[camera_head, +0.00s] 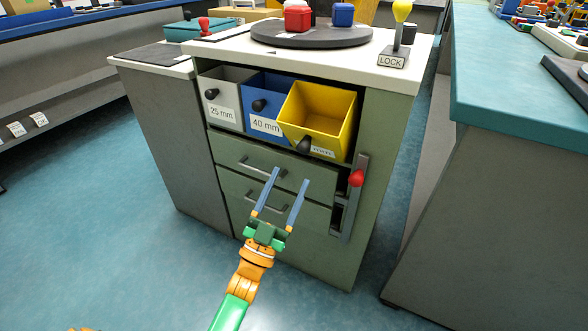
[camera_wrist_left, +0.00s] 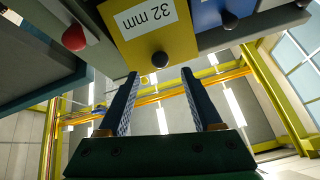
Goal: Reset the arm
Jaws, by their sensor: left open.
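My left gripper (camera_head: 291,178) is open and empty, its two blue fingers pointing up toward the front of a green cabinet (camera_head: 385,120). In the head view the fingers overlap the cabinet's drawers (camera_head: 240,155); contact cannot be told. In the left wrist view the open fingers (camera_wrist_left: 160,74) show below a yellow bin (camera_wrist_left: 155,28) labelled 32 mm, with nothing between them. The yellow bin (camera_head: 318,108) tilts out of the cabinet in the head view. A red-knobbed lever (camera_head: 356,178) sits on a grey slotted plate right of the gripper. My right gripper is not in view.
A grey bin (camera_head: 226,92) and a blue bin (camera_head: 268,98) sit left of the yellow one. On top stand a dark round plate (camera_head: 312,37) with red and blue blocks and a yellow-knobbed LOCK lever (camera_head: 398,35). A teal-topped bench (camera_head: 510,90) stands right. Floor at left is clear.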

